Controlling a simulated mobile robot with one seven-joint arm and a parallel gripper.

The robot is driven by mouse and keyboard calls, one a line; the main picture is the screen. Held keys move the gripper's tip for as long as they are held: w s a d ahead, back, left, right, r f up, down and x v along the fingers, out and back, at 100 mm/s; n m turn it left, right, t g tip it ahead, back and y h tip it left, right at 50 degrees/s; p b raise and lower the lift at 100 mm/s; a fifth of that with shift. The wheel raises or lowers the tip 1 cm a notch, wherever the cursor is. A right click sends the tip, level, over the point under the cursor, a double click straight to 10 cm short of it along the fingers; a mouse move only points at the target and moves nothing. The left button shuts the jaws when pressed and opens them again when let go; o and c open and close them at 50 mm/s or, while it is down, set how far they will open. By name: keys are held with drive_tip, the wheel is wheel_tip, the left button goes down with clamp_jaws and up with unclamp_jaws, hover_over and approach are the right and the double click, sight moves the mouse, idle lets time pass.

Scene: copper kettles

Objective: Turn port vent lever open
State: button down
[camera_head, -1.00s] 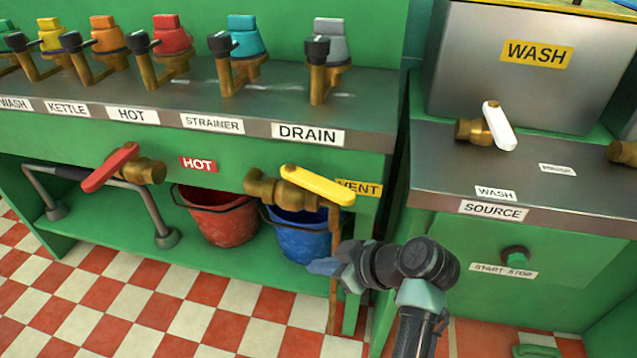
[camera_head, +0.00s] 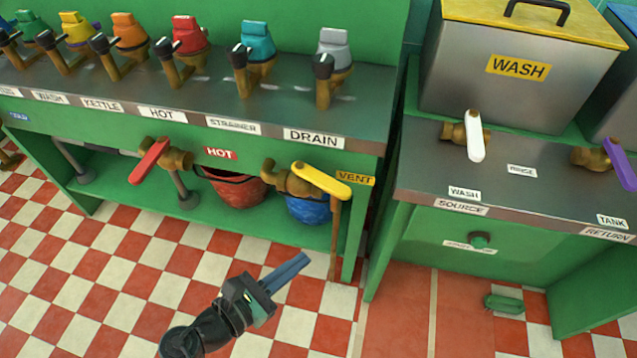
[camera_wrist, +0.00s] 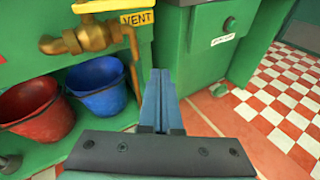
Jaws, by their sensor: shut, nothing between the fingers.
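The yellow vent lever (camera_head: 321,180) sits on a brass valve (camera_head: 284,179) at the front of the green bench, beside the yellow VENT label (camera_head: 355,179). The lever slants down to the right, toward the label. In the wrist view the lever (camera_wrist: 95,6) is cut off by the top edge, above the brass valve (camera_wrist: 85,38). My gripper (camera_head: 302,262) is shut and empty. In the head view it appears below the lever, over the tiled floor, and apart from it. In the wrist view my fingers (camera_wrist: 158,90) point forward, right of the valve.
A red lever (camera_head: 149,160) is left of the vent valve. A red bucket (camera_head: 235,190) and a blue bucket (camera_head: 308,209) stand on the lower shelf. A brown vertical post (camera_head: 335,235) stands below the lever. The wash unit (camera_head: 400,190) is to the right. The floor in front is open.

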drive_tip(key=s+a+r+n+t+p, duration=0.1)
drive_tip(key=a+r+n+t, duration=0.2)
drive_tip(key=a+r+t, duration=0.15)
drive_tip(key=b, duration=0.3)
approach(329, 191)
drive_tip(key=shift+g+y, duration=0.3)
drive_tip(key=shift+g, duration=0.15)
drive_tip(key=x, duration=0.7)
drive_tip(key=shift+a+r, duration=0.1)
drive_tip(key=shift+r, duration=0.25)
